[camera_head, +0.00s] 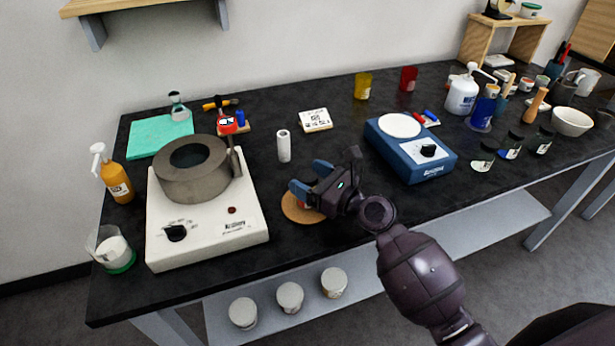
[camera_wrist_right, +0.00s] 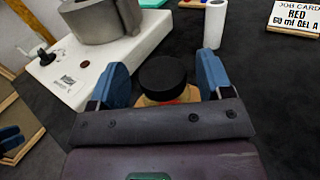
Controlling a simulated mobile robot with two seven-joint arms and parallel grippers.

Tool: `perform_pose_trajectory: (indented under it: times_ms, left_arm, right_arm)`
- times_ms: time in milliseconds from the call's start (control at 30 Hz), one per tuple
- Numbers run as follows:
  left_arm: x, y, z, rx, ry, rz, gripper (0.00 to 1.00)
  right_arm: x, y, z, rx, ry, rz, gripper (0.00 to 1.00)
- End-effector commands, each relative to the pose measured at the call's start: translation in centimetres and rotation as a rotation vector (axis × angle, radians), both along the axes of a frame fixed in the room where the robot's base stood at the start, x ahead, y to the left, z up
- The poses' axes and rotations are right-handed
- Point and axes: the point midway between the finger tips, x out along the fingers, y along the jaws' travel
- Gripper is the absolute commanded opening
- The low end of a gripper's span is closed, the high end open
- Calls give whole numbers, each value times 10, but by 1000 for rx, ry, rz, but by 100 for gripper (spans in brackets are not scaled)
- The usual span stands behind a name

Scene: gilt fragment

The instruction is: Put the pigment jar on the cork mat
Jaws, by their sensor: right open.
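The pigment jar (camera_wrist_right: 163,78), with a black lid and a little red below it, stands between the fingers of my right gripper (camera_wrist_right: 158,82) in the wrist view. My right gripper (camera_head: 307,182) is open, its blue fingers on either side of the jar. In the head view the gripper hides most of the jar. The round cork mat (camera_head: 291,212) lies under the gripper near the bench's front edge, and the jar appears to stand on it; the contact itself is hidden. My left gripper is not seen in the head view.
A white hotplate (camera_head: 205,244) with a grey ring-shaped pot (camera_head: 193,172) stands left of the mat. A white cylinder (camera_head: 283,146) stands behind it, and a blue scale (camera_head: 408,160) stands to the right. A job card (camera_head: 315,120) lies further back. Several lidded jars (camera_head: 512,146) stand far right.

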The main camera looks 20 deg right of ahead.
Motion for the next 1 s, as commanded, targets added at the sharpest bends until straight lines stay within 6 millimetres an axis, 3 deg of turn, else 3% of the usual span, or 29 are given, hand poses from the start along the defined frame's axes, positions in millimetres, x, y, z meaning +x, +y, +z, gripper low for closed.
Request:
perform_pose_trajectory:
  times_ms: [500,700,1000]
  left_arm:
    - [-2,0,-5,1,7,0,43]
    - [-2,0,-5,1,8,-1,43]
    - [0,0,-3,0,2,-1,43]
  right_arm:
    - [-78,-51,-2,-2,3,-1,73]
    - [-92,-60,-1,-2,2,0,73]
    - [-94,-62,-1,-1,1,1,73]
